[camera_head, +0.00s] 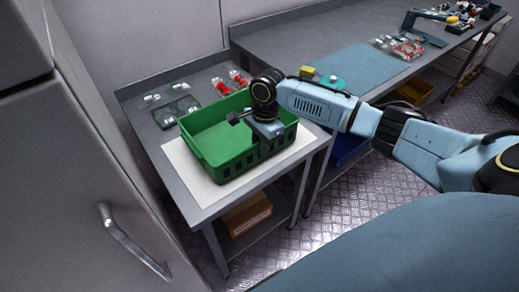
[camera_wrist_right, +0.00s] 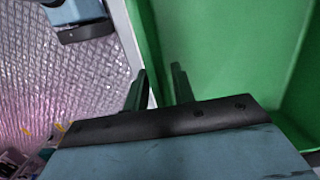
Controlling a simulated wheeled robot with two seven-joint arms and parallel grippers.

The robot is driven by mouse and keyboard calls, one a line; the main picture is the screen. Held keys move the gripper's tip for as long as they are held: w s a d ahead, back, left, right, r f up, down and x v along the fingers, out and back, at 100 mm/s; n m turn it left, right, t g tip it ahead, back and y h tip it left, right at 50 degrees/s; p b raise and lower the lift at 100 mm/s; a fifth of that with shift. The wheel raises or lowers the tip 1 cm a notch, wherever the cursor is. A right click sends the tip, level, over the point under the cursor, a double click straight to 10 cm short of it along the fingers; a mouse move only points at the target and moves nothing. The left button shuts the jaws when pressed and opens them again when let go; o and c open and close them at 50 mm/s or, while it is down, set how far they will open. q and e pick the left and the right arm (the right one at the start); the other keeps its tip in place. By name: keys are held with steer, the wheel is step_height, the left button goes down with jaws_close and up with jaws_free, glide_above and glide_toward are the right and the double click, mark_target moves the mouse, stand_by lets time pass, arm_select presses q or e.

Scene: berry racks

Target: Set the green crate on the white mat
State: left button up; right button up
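The green crate (camera_head: 222,165) is upright and empty-looking on the near left table, over the white mat (camera_head: 185,172). The mat shows along its left, front and right sides. My right gripper (camera_head: 262,118) is at the crate's right wall, reaching over it from the right. In the right wrist view, the two dark fingers (camera_wrist_right: 160,88) are apart, one on each side of the crate's wall, with the green inside (camera_wrist_right: 225,50) to the right. I cannot tell whether they press on the wall. My left gripper is out of view.
Behind the crate lie dark trays (camera_head: 178,110) and red berry packs (camera_head: 238,80). A second table (camera_head: 400,45) to the right holds a blue mat (camera_head: 350,68), a teal round item (camera_head: 332,82) and more packs. A grey cabinet (camera_head: 70,170) stands close on the left.

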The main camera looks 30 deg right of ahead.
steer(key=r, duration=0.3)
steer(key=d+r+p, duration=0.1)
steer(key=r, duration=0.5)
steer(key=shift+d+r, duration=0.15)
steer(key=shift+r, duration=0.2)
